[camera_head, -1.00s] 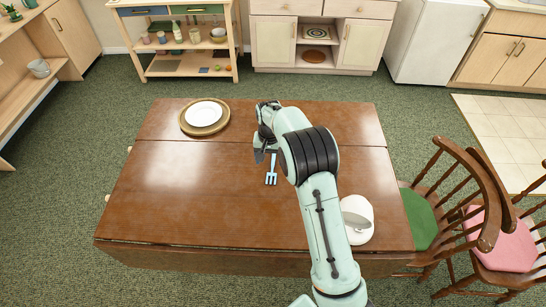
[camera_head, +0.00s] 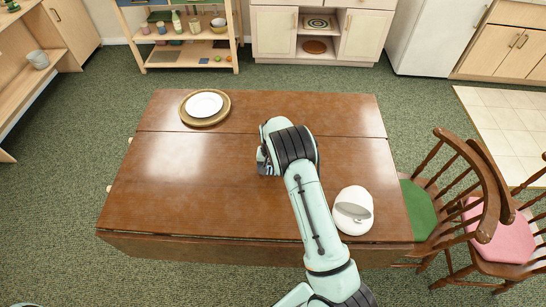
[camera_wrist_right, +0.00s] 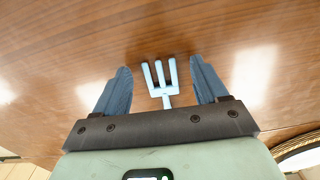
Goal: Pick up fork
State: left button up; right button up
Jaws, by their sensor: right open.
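The light blue fork (camera_wrist_right: 161,80) lies on the brown wooden table (camera_head: 190,190). In the right wrist view its tines and the start of its handle show between the two fingers of my right gripper (camera_wrist_right: 162,88). The fingers are open, one on each side of the fork with a gap to it, and the rest of the handle is hidden behind the gripper's body. In the head view my right arm covers the fork almost wholly, and the right gripper (camera_head: 264,166) is low over the middle of the table. My left gripper does not show.
A white plate on a round golden charger (camera_head: 187,116) sits at the table's back left. A white rounded object (camera_head: 352,212) stands right of my arm. Wooden chairs (camera_head: 483,190) stand at the table's right side.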

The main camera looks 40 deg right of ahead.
jog(key=shift+f, duration=0.2)
jog(key=c, duration=1.1)
jog(key=shift+c, duration=0.2)
